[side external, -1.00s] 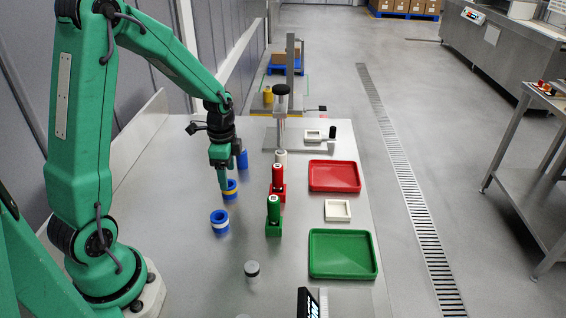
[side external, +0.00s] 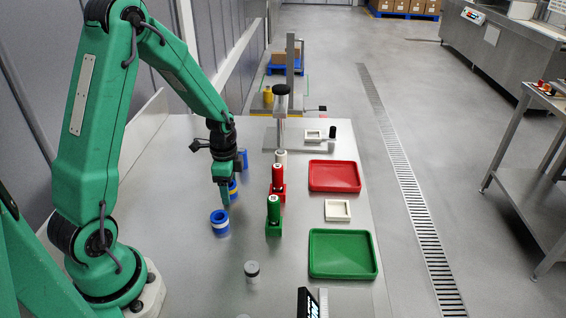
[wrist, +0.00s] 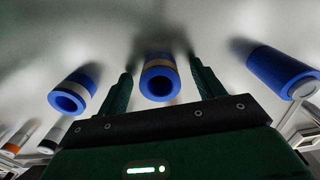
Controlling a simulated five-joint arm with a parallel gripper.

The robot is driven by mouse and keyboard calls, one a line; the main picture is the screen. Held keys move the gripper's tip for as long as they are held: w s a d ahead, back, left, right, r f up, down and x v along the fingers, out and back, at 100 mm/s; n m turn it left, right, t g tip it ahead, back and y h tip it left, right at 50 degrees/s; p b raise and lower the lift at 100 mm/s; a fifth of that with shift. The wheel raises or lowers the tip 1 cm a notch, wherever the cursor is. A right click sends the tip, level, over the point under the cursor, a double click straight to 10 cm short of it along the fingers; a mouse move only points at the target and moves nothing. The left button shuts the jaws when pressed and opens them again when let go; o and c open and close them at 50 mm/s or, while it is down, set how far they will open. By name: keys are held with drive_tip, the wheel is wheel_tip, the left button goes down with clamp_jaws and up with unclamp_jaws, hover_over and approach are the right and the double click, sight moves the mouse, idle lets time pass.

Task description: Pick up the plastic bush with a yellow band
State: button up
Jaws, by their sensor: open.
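The blue plastic bush with a yellow band (side external: 233,190) stands on the table in the side view, partly hidden behind my gripper (side external: 226,202). In the wrist view this bush (wrist: 158,70) lies between my two fingers, with its hollow end facing the camera and visible gaps on both sides. My gripper points down and is open and empty, its fingers near the bush. A similar blue bush with a white band (side external: 219,229) stands nearer the camera, and shows at left in the wrist view (wrist: 76,88).
A blue cylinder (side external: 243,160) stands just behind. Red (side external: 278,180) and green (side external: 273,210) bottle-like objects in holders stand to the right, beside red (side external: 334,188) and green (side external: 342,275) trays. A small grey-and-dark jar (side external: 252,272) stands nearer the camera.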

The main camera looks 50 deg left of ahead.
drive_tip(key=c, duration=1.1)
drive_tip(key=shift+r, duration=0.1)
drive_tip(key=shift+r, duration=0.7)
drive_tip(key=r, duration=0.3)
drive_tip(key=shift+d, duration=0.4)
drive_tip(key=d+r, duration=0.2)
drive_tip(key=d, duration=0.1)
drive_tip(key=s+d+r, duration=0.1)
drive_tip(key=d+r, duration=0.1)
drive_tip(key=d, duration=0.2)
drive_tip(key=s+d+r, duration=0.1)
drive_tip(key=d+r, duration=0.1)
drive_tip(key=d, duration=0.1)
drive_tip(key=shift+s+d+r, duration=0.15)
drive_tip(key=shift+d+r, duration=0.05)
drive_tip(key=shift+d, duration=0.1)
drive_tip(key=shift+r, duration=0.1)
